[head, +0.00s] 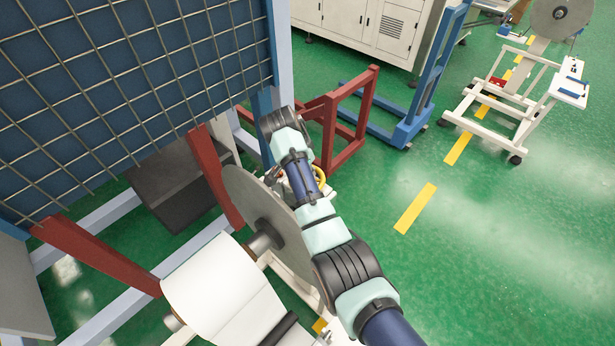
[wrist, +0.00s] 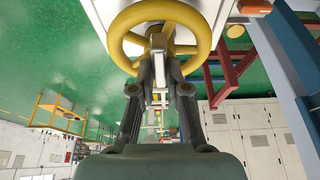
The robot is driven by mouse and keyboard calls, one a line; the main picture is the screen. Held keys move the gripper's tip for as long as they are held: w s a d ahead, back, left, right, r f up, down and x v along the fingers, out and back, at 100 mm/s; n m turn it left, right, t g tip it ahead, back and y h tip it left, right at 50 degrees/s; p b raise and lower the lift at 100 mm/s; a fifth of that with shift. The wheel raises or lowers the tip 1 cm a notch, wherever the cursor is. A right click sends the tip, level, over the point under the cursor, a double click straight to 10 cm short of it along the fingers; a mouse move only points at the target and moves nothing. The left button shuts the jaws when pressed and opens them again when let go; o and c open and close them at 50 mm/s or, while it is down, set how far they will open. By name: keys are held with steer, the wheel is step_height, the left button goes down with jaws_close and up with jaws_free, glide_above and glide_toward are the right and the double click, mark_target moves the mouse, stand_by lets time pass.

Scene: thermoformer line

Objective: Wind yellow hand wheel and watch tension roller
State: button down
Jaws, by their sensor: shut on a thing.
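The yellow hand wheel (wrist: 204,32) fills the top of the wrist view, with its rim and spokes around a central hub. My gripper (wrist: 158,68) is at the wheel's near rim, its two dark fingers shut on it. In the head view a bit of the yellow wheel (head: 321,178) shows beside my arm; my arm hides most of it and the grip. A dark roller (head: 280,330) lies across white film at the bottom edge of the head view. I cannot tell whether it is the tension roller.
A white film roll (head: 210,278) and a large grey disc (head: 262,215) stand close left of my arm. A blue mesh guard (head: 110,90) and red frame bars (head: 95,255) are further left. Green floor on the right is open up to a white cart (head: 500,120).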

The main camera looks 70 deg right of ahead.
steer(key=shift+m, duration=0.3)
steer(key=shift+f+m+b, duration=0.15)
steer(key=shift+m+b, duration=0.25)
steer(key=shift+m, duration=0.1)
steer(key=c, duration=1.1)
jaws_free()
steer(key=v, duration=0.7)
steer(key=shift+w+r, duration=0.2)
steer(key=shift+r, duration=0.2)
